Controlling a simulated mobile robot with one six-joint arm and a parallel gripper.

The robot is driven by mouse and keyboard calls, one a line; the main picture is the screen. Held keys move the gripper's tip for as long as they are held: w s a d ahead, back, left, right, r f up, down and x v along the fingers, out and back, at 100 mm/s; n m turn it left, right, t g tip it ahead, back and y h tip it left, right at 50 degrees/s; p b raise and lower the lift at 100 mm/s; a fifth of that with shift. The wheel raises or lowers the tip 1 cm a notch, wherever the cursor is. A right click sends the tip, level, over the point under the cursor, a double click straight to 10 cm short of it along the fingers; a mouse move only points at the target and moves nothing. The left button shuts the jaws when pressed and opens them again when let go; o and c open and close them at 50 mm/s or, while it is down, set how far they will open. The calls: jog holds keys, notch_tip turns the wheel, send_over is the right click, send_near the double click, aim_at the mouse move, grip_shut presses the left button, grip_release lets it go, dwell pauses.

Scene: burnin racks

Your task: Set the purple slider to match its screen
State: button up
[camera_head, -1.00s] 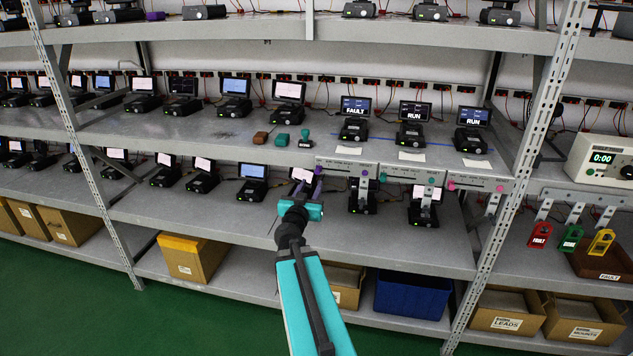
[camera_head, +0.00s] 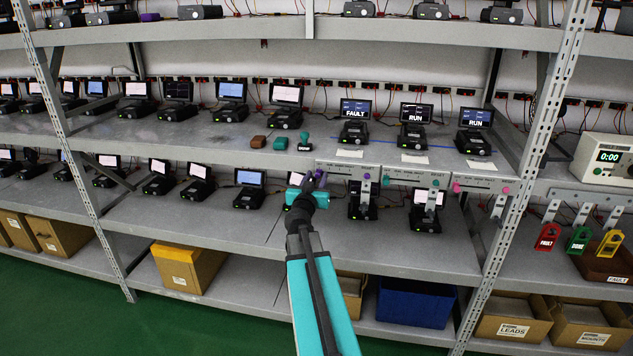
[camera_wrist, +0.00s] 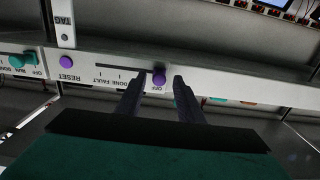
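The purple slider knob (camera_wrist: 159,79) sits at the OFF end of its slot in the wrist view, which shows the panel upside down. Its panel (camera_head: 340,165) is on the shelf edge in the head view. A purple RESET button (camera_wrist: 66,62) is at the panel's other end. The screen (camera_head: 355,108) above this panel reads FAULT. My gripper (camera_wrist: 156,82) is open, with one finger on each side of the knob and a visible gap to the right finger. Whether the left finger touches the knob is unclear. In the head view my gripper (camera_head: 313,180) is at the panel's left end.
A teal-knobbed panel (camera_head: 415,176) and a pink-knobbed panel (camera_head: 480,183) adjoin on the right, below screens reading RUN. Brown and teal stamp-like objects (camera_head: 280,143) lie on the shelf left of the panel. Red, green and yellow tags (camera_head: 578,240) hang at right.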

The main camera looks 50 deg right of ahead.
jog(key=shift+s+d, duration=0.1)
grip_shut()
jog(key=shift+s, duration=0.1)
